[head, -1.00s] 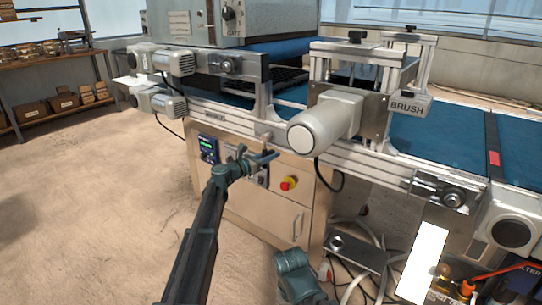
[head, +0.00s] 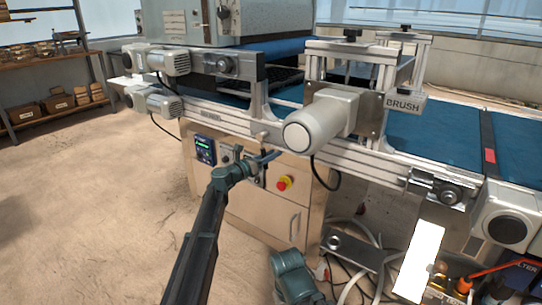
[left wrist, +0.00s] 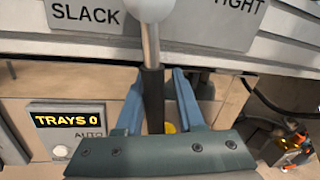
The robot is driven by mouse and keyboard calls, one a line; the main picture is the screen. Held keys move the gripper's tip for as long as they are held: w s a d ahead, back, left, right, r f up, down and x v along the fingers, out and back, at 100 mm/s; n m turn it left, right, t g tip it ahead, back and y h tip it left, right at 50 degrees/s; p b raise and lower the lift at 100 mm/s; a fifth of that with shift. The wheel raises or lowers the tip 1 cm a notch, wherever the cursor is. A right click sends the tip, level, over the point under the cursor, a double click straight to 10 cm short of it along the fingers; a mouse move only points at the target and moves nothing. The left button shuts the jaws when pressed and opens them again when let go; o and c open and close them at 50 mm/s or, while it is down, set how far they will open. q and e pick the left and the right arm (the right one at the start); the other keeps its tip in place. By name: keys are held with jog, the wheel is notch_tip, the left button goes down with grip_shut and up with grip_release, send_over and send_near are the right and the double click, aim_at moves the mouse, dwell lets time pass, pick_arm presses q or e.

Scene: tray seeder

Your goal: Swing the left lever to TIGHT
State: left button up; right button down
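The lever (left wrist: 152,85) shows in the left wrist view as a silver rod with a black sleeve and a pale round knob (left wrist: 150,8) at the top edge. It stands nearly upright, between the word SLACK (left wrist: 85,14) at left and TIGHT (left wrist: 238,6) at right on a grey plate. My left gripper (left wrist: 160,90) is open, one blue finger on each side of the black sleeve. A gap shows at the right finger; contact at the left finger is unclear. In the head view my left gripper (head: 268,158) is at the machine's front. My right gripper is not visible.
A TRAYS display (left wrist: 67,120) is left of the lever. A red stop button (head: 284,183) is on the cabinet right of my gripper. The brush motor (head: 318,125) juts out above right. Hoses and a crate (head: 450,295) lie at lower right. The floor at left is clear.

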pick_arm(q)
jog(key=shift+o, duration=0.8)
jog(key=v, duration=1.3)
jog(key=shift+s+a+b, duration=0.3)
jog(key=shift+b, duration=0.05)
